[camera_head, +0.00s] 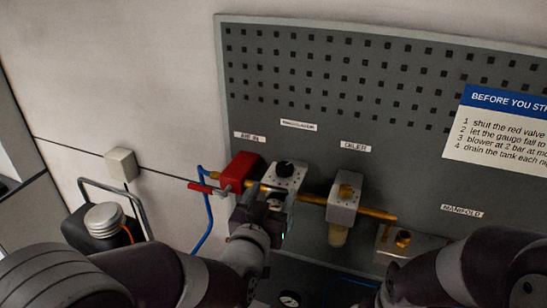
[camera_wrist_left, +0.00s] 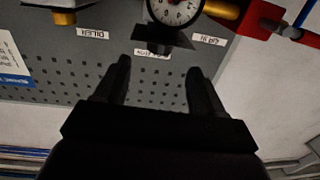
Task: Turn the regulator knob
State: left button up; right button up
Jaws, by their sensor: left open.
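The regulator (camera_head: 289,181) is a pale grey block on the brass pipe line, under a small label on the panel. Its black knob (camera_head: 284,168) is on its top. In the left wrist view the dark knob (camera_wrist_left: 163,38) shows beside a round white gauge (camera_wrist_left: 175,9), near the top edge. My left gripper (camera_head: 264,203) is just in front of and below the regulator. In the wrist view its two fingers (camera_wrist_left: 159,68) are spread, with the knob beyond their tips and nothing between them. My right gripper is not in view; only my right arm shows at lower right.
A red valve block (camera_head: 240,171) with a red handle stands close left of the regulator. A grey oiler (camera_head: 344,198) is to its right on the brass pipe. A blue hose (camera_head: 209,222) hangs at left. The perforated panel (camera_head: 400,90) above is clear.

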aim_at(287, 163)
pick_arm(q)
jog(key=shift+w+d+r+p, duration=0.15)
jog(key=shift+w+d, duration=0.1)
jog(key=shift+w, duration=0.35)
jog(key=shift+w+d+r+p, duration=0.15)
jog(key=shift+w+d, duration=0.05)
jog(key=shift+w, duration=0.4)
jog(key=p+x, duration=0.1)
jog(key=x, duration=0.3)
jog(key=p+x, duration=0.1)
jog(key=x, duration=0.2)
jog(key=shift+w+a+f+p, duration=0.15)
jog(key=shift+w+p, duration=0.15)
jog(key=shift+w, duration=0.15)
jog(key=shift+w+d, duration=0.3)
jog(key=shift+w, duration=0.35)
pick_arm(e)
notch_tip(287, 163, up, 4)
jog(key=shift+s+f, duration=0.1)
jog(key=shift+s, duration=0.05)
pick_arm(q)
jog(key=shift+f, duration=0.1)
jog(key=c, duration=1)
